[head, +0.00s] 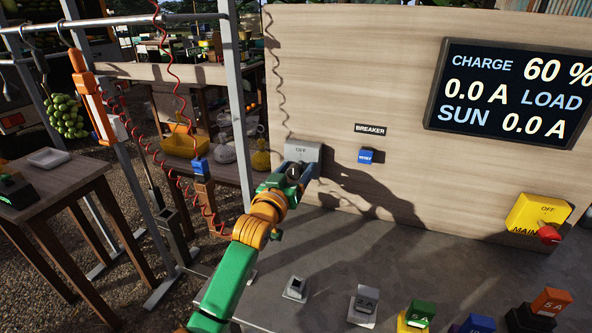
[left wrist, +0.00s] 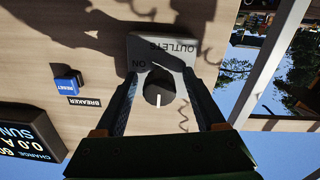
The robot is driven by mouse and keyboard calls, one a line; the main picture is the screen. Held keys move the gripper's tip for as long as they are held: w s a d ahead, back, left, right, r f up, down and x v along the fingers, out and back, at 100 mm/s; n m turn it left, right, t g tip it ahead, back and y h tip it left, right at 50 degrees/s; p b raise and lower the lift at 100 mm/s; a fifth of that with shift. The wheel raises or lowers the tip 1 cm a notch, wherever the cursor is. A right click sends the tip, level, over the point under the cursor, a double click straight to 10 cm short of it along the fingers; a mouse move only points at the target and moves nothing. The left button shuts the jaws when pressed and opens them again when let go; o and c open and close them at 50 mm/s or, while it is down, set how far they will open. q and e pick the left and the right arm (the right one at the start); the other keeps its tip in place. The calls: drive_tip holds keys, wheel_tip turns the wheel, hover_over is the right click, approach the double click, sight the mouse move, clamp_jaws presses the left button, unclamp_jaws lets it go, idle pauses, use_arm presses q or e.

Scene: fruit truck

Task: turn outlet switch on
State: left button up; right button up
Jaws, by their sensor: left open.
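The grey outlet switch box (head: 303,151) is on the wooden panel, with "OFF" readable at its top in the head view. In the left wrist view, which is upside down, the box (left wrist: 158,45) reads "OUTLETS" and "ON". Its dark round knob (left wrist: 159,94) has a white mark pointing down in that picture, away from "ON". My left gripper (head: 301,171) is at the switch and hides the knob in the head view. In the left wrist view the gripper (left wrist: 160,76) is open, with one finger on each side of the knob. Contact cannot be told. My right gripper is out of view.
A blue breaker button (head: 367,156) is right of the switch. A yellow main switch (head: 537,214) with a red knob and a charge display (head: 511,93) are further right. Several coloured fuses stand on the grey counter (head: 340,245). A red coiled cord hangs at left.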

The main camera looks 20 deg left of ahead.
use_arm(q)
drive_tip(key=shift+c, duration=0.3)
clamp_jaws()
drive_tip(key=m+p, duration=0.2)
drive_tip(key=m, duration=0.1)
drive_tip(key=shift+r, duration=0.2)
drive_tip(key=m+p, duration=0.2)
drive_tip(key=m, duration=0.2)
drive_tip(key=shift+m, duration=0.3)
drive_tip(key=m+p, duration=0.2)
drive_tip(key=m, duration=0.3)
drive_tip(key=shift+f, duration=0.15)
drive_tip(key=m, duration=0.5)
drive_tip(key=shift+p, duration=0.35)
